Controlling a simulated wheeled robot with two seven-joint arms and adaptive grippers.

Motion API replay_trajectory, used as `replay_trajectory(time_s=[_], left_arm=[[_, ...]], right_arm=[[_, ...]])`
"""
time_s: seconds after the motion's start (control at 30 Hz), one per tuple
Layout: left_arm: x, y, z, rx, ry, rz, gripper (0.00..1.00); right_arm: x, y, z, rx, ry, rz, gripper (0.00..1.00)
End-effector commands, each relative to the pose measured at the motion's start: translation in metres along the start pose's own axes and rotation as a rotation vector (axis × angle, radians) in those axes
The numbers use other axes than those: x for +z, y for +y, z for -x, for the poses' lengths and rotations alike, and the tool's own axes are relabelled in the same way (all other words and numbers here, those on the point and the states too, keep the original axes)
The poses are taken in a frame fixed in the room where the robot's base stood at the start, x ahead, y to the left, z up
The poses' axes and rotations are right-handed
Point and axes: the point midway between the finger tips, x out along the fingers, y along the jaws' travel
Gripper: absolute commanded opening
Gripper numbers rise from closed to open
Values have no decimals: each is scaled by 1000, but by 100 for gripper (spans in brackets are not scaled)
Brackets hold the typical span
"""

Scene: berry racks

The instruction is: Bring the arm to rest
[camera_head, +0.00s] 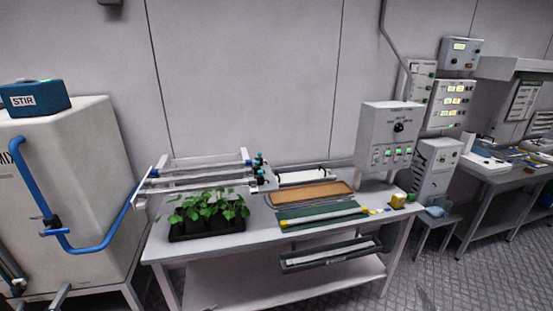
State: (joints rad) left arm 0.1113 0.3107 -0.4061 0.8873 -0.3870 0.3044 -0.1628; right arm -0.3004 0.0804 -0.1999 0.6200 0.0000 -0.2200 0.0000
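No gripper of mine can be made out in the head view.
The bench holds a black tray of leafy plants (208,236), a rail frame (200,175), a brown tray (312,193) and a green tray (318,216). A large beige tank (75,190) with blue pipe stands left. Control boxes (388,135) stand right. Floor shows at lower right.

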Motion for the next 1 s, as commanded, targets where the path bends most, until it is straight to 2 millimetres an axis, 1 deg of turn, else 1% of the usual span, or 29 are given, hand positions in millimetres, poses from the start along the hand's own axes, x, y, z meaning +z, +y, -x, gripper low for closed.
replay_trajectory(time_s=[0.03,0.2,0.37,0.5,0.67,0.8,0.97,1.0], left_arm=[[13,20,7,15,-40,43,44],[53,77,33,57,-176,177,44],[86,132,63,98,-300,295,44],[110,180,93,133,-407,390,44],[132,235,132,175,-529,494,44],[146,281,168,210,-634,582,44],[157,334,214,251,-754,677,44],[159,347,226,262,-785,699,44]], right_arm=[[0,0,0,0,0,0,41],[0,0,0,0,0,0,41],[0,0,0,0,0,0,41],[0,0,0,0,0,0,41],[0,0,0,0,0,0,41],[0,0,0,0,1,0,41],[-1,0,0,0,1,0,41],[-1,0,0,0,1,0,41]])
